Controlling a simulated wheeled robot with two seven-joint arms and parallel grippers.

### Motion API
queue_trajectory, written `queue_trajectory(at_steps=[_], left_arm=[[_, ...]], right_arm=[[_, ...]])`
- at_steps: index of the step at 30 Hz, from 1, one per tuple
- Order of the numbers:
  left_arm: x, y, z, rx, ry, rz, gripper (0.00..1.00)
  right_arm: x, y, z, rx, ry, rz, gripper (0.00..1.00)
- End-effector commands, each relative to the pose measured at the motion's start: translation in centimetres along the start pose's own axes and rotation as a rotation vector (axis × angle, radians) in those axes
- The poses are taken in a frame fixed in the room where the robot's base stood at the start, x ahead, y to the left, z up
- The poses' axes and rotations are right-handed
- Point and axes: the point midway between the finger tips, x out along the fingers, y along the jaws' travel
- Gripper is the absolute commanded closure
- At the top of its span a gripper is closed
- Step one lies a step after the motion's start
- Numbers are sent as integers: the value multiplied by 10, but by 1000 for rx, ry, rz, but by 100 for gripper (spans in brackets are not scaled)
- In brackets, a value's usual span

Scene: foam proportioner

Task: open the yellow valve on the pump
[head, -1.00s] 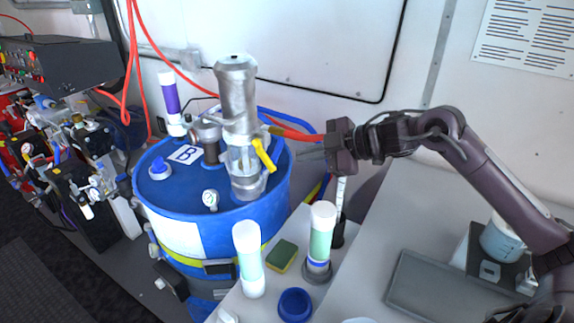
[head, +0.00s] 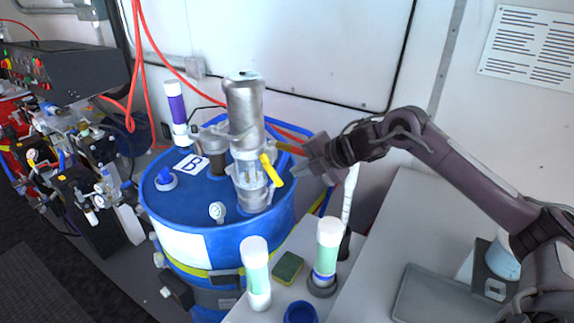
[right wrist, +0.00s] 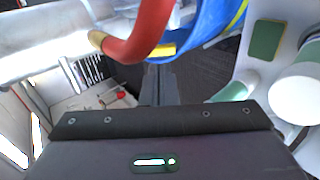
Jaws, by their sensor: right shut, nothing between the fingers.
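The silver pump (head: 246,110) stands upright on the blue drum (head: 220,235). Its yellow valve handle (head: 271,171) is on the pump's right side, slanting down to the right. My right gripper (head: 297,171) is shut and empty, just right of the handle, pointing left at it. I cannot tell whether the fingertips touch the handle. My left gripper is not in view.
A red hose runs to the pump behind my right gripper. White-capped bottles (head: 257,275) (head: 327,250), a sponge (head: 287,267) and a blue cap (head: 300,312) are on the counter in front. A gauge (head: 217,211) sits on the drum lid. The white wall (head: 300,45) is close behind.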

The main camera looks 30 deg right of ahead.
Motion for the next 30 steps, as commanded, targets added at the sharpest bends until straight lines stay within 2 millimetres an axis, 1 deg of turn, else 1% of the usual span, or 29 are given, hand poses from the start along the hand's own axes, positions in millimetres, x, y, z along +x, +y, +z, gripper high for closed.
queue_trajectory(at_steps=[1, 3, 6, 10, 14, 23, 26, 30], left_arm=[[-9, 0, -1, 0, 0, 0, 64], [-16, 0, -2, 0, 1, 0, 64], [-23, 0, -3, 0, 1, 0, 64], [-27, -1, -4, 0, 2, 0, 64], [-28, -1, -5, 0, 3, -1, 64], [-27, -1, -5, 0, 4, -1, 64], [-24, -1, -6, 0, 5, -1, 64], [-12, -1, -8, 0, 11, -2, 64]], right_arm=[[8, 4, -2, 4, 5, 1, 100], [20, 4, -1, 4, 3, -1, 100], [35, 3, -1, 3, 2, -1, 100], [46, 2, 0, 3, 1, 1, 100], [51, 0, 0, 0, -1, -1, 100], [52, -1, 0, 0, -1, 0, 100], [54, -1, 1, 1, -1, 7, 100], [65, 1, 6, 3, 0, 41, 100]])
